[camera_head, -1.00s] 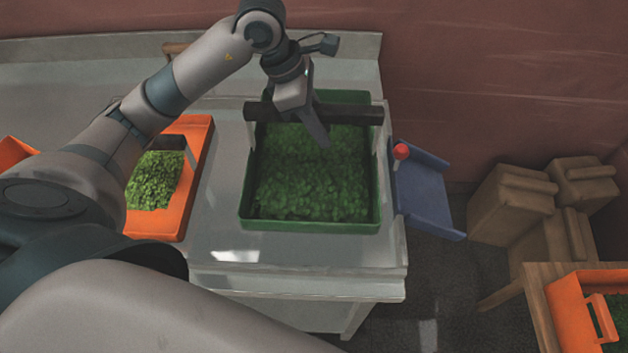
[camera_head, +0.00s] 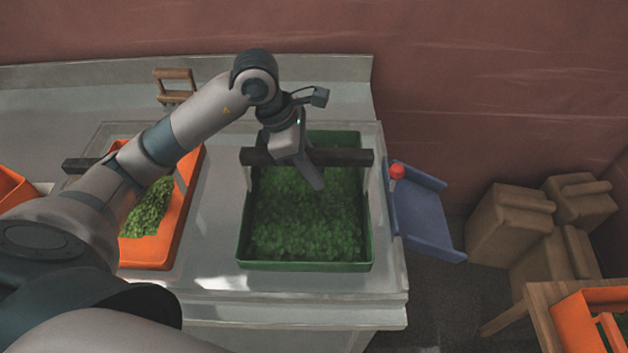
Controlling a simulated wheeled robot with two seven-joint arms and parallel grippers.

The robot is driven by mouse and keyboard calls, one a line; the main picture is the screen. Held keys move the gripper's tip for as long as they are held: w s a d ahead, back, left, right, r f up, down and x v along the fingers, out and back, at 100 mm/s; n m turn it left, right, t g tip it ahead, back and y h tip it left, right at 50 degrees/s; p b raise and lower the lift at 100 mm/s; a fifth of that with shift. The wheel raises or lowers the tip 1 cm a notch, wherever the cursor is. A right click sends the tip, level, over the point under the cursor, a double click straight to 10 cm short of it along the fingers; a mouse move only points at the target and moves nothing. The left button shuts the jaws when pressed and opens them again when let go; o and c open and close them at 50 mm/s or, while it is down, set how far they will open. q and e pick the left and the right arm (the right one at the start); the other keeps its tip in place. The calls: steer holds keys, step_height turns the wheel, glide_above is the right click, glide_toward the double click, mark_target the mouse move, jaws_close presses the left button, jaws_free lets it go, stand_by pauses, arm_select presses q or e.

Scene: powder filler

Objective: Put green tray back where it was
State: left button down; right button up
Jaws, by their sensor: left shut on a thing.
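The green tray (camera_head: 242,232), full of green leafy bits, is at the right part of the grey counter (camera_head: 205,230). A dark bar handle (camera_head: 345,157) spans it near its back. The tray looks level. I cannot tell whether its bottom touches the counter. My right gripper is out of view.
An orange tray (camera_head: 190,190) with green bits stands to the left, partly behind my arm. A blue chute (camera_head: 425,215) and a red knob (camera_head: 397,171) are at the counter's right side. Cardboard boxes (camera_head: 510,225) and another orange tray (camera_head: 568,325) on a wooden table are at right.

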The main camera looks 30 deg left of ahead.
mark_target(313, 197)
arm_select(q)
steer(key=shift+f+b, duration=0.85)
steer(key=shift+f, duration=1)
steer(key=shift+f, duration=0.1)
steer(key=c, duration=1.5)
jaws_free()
steer(key=shift+a+r, duration=0.1)
steer(key=shift+r, duration=0.3)
steer(key=p+v, duration=0.4)
steer(key=v, duration=0.7)
steer(key=shift+s+r, duration=0.1)
steer(key=shift+r, duration=0.1)
